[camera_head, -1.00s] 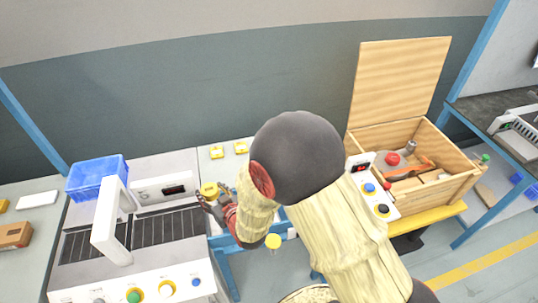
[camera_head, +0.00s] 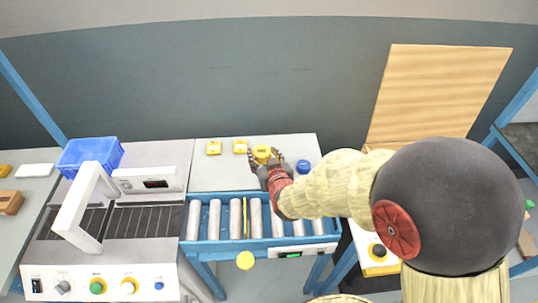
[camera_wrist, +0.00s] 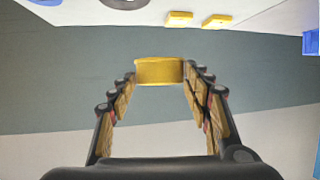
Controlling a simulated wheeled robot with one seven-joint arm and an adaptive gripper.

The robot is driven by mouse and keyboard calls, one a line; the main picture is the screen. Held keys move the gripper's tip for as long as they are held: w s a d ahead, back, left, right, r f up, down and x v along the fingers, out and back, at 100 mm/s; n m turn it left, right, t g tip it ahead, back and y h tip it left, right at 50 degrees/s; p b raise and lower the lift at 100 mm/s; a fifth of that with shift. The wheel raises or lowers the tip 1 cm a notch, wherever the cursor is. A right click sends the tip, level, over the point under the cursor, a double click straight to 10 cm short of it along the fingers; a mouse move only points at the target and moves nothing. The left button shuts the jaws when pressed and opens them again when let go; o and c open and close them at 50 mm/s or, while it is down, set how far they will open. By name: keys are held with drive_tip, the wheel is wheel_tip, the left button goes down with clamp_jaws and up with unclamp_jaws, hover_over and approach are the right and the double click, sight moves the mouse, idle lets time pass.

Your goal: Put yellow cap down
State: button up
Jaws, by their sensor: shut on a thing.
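The yellow cap (camera_head: 262,153) is a short round piece held in my gripper (camera_head: 265,160), over the front part of the white table top behind the roller conveyor. In the wrist view the yellow cap (camera_wrist: 159,71) sits between the two fingertips of my gripper (camera_wrist: 159,75), which are shut on its sides. The cap appears raised above the table, though the exact gap cannot be told.
Two small yellow blocks (camera_head: 227,148) lie on the white table (camera_head: 215,178) left of my gripper. A blue round thing (camera_head: 303,166) stands to its right. The roller conveyor (camera_head: 214,220) runs in front. A machine with a white handle (camera_head: 90,205) and a blue crate (camera_head: 92,153) are left.

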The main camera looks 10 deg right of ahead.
sight(265, 146)
drive_tip(key=w+f, duration=0.1)
drive_tip(key=w, duration=0.1)
drive_tip(key=w+f+b, duration=0.1)
drive_tip(key=w, duration=0.2)
drive_tip(key=w+d+f+b, duration=0.1)
drive_tip(key=w+f, duration=0.1)
drive_tip(key=shift+w+d, duration=0.1)
drive_tip(key=shift+w, duration=0.2)
drive_tip(key=w+f, duration=0.1)
drive_tip(key=w+f+b, duration=0.1)
drive_tip(key=w+f, duration=0.1)
drive_tip(key=w+f+b, duration=0.1)
drive_tip(key=f, duration=0.1)
drive_tip(key=shift+w+d, duration=0.25)
drive_tip(key=shift+w, duration=0.05)
drive_tip(key=shift+w+d+f+b, duration=0.1)
drive_tip(key=shift+w+f+b, duration=0.2)
drive_tip(key=shift+f+b, duration=0.8)
drive_tip(key=shift+f, duration=0.7)
drive_tip(key=shift+f, duration=0.2)
drive_tip(key=o, duration=0.9)
